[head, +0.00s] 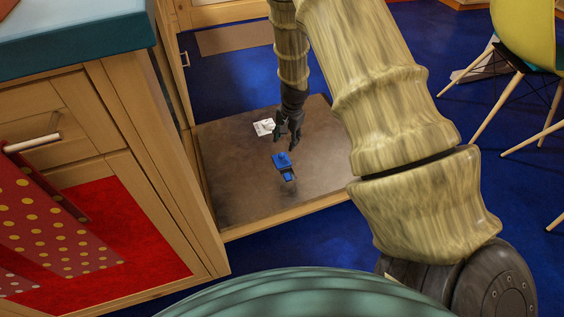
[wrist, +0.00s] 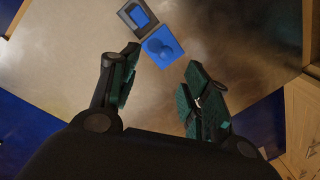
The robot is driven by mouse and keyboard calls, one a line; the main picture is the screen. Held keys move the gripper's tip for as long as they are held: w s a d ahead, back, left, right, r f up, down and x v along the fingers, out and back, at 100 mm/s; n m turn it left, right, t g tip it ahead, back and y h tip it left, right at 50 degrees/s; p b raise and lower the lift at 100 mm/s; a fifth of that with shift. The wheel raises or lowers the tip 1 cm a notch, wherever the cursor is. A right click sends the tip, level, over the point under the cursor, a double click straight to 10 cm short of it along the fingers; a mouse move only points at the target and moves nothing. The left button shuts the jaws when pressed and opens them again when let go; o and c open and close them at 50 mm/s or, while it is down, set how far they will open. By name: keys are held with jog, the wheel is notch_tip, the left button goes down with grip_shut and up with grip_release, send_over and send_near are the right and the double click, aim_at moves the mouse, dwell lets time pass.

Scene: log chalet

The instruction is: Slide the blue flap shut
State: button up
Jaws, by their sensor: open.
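The blue flap (wrist: 163,46) is a flat square with a round knob on top. In the wrist view it lies just beyond my fingertips, offset beside a small dark box (wrist: 128,18) with a blue inside. In the head view the flap (head: 282,160) and the box (head: 290,178) sit on a brown board, the box toward the near side. My gripper (wrist: 161,75) is open and empty, fingers spread on either side below the flap. In the head view my gripper (head: 289,138) hangs just behind the flap. Whether a finger touches it I cannot tell.
The brown board (head: 235,180) is low, with bare room around the box. A wooden cabinet (head: 150,190) with a red dotted towel stands at left. A yellow chair (head: 525,40) is at right on the blue floor.

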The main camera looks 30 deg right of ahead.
aim_at(282, 154)
jog(key=w+f+b, duration=0.1)
jog(key=f+b, duration=0.1)
jog(key=f, duration=0.1)
jog(key=f+b, duration=0.2)
jog(key=f, duration=0.2)
jog(key=w+f+b, duration=0.1)
jog(key=f+b, duration=0.1)
jog(key=f, duration=0.1)
jog(key=shift+w+a+f, duration=0.15)
jog(key=shift+w+f, duration=0.15)
jog(key=shift+f, duration=0.05)
grip_shut()
